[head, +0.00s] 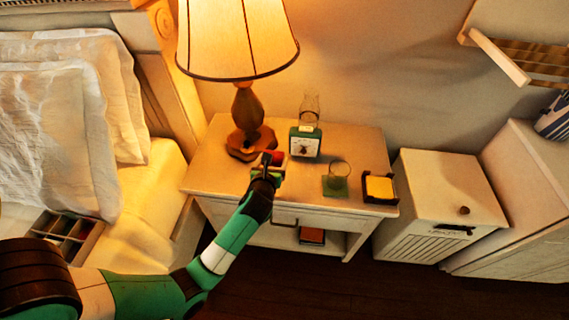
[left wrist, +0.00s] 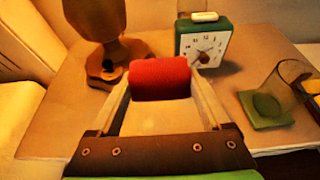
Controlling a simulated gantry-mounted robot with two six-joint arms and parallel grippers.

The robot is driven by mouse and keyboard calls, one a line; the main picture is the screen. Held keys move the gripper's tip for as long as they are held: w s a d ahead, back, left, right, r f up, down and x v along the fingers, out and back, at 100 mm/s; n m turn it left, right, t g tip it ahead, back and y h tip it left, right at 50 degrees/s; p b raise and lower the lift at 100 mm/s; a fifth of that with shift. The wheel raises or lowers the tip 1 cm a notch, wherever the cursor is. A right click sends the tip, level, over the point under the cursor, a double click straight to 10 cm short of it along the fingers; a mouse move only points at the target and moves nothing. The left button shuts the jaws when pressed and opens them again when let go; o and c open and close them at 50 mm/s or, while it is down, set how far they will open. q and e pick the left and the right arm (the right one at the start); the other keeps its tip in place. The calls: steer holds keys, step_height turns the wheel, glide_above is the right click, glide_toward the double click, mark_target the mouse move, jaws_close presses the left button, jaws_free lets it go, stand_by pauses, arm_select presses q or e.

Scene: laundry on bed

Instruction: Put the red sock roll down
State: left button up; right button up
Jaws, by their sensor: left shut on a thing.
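The red sock roll (left wrist: 160,78) is between the fingers of my left gripper (left wrist: 162,88) in the left wrist view. The gripper is shut on it. In the head view the left gripper (head: 268,164) is over the nightstand (head: 225,178), and only a small red patch of the roll (head: 277,158) shows. The roll is in front of the lamp base and the green clock. I cannot tell whether it touches the nightstand top. My right gripper is not in view.
A lamp (head: 248,110) and a green clock (head: 305,142) stand behind the roll. A glass on a green coaster (head: 335,186) and a dark tray with a yellow block (head: 379,187) stand to the right. A divided box (head: 68,236) lies on the bed.

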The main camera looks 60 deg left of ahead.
arm_select(q)
steer(key=w+a+f+b, duration=0.1)
steer(key=f, duration=0.1)
steer(key=w+a+f+b, duration=0.4)
steer(key=shift+a+f, duration=0.2)
steer(key=shift+f, duration=0.2)
steer(key=shift+w+a+f, duration=0.15)
steer(key=shift+w+a, duration=0.05)
steer(key=shift+w, duration=0.05)
steer(key=shift+w+a, duration=0.1)
steer(key=shift+w, duration=0.05)
steer(key=shift+w+a+f+b, duration=0.1)
steer(key=shift+f+b, duration=0.3)
steer(key=shift+b, duration=0.05)
step_height(320, 180, down, 3)
steer(key=b, duration=0.2)
steer(key=shift+f+b, duration=0.1)
steer(key=shift+b, duration=0.3)
steer(key=o, duration=1.1)
steer(key=shift+o, duration=0.2)
